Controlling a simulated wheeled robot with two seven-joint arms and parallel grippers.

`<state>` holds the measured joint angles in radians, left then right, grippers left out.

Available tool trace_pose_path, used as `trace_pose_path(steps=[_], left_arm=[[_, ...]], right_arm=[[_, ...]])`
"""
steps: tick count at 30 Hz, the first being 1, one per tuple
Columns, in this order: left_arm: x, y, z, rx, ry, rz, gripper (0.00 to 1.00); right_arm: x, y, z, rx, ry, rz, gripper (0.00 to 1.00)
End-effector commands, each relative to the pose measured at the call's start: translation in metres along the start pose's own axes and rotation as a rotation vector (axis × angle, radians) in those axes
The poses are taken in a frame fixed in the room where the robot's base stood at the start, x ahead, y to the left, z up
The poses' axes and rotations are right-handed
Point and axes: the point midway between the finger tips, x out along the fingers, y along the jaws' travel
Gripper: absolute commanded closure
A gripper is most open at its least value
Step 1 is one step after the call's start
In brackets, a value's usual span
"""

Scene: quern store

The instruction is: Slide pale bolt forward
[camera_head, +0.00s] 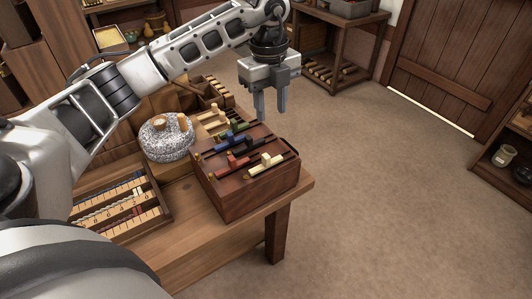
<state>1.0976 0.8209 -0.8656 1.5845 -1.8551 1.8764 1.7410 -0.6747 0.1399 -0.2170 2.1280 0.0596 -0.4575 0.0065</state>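A dark wooden box (246,193) stands at the right end of the wooden table, with several coloured bolts in slots on its top. The pale bolt (267,160) lies in the slot nearest the box's front right side. A red bolt (238,161), a blue bolt (231,140) and a green bolt (238,126) sit in the slots beyond it. My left gripper (271,107) hangs above and behind the far right part of the box, fingers pointing down. Its fingers are apart with nothing between them, and it is clear of the pale bolt. My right gripper is not in view.
A round grey quern stone (166,141) stands left of the box. A slotted tray (125,208) with numbered strips lies at the left on the table (196,253). Open floor (390,200) lies to the right. Shelves and a wooden door (450,55) stand beyond.

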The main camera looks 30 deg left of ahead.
Motion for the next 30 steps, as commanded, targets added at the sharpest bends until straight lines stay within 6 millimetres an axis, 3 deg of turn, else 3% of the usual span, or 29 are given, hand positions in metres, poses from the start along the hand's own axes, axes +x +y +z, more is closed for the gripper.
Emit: trace_pose_path(steps=[5, 21, 30], left_arm=[[0.002, 0.006, 0.014, -0.054, -0.053, 0.026, 0.64], [0.112, 0.008, 0.018, -0.047, -0.047, 0.024, 0.64], [0.147, 0.008, 0.019, -0.046, -0.047, 0.020, 0.64]], right_arm=[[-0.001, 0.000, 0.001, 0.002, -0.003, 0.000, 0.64], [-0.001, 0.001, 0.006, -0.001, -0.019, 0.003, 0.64], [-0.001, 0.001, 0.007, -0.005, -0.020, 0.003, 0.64]])
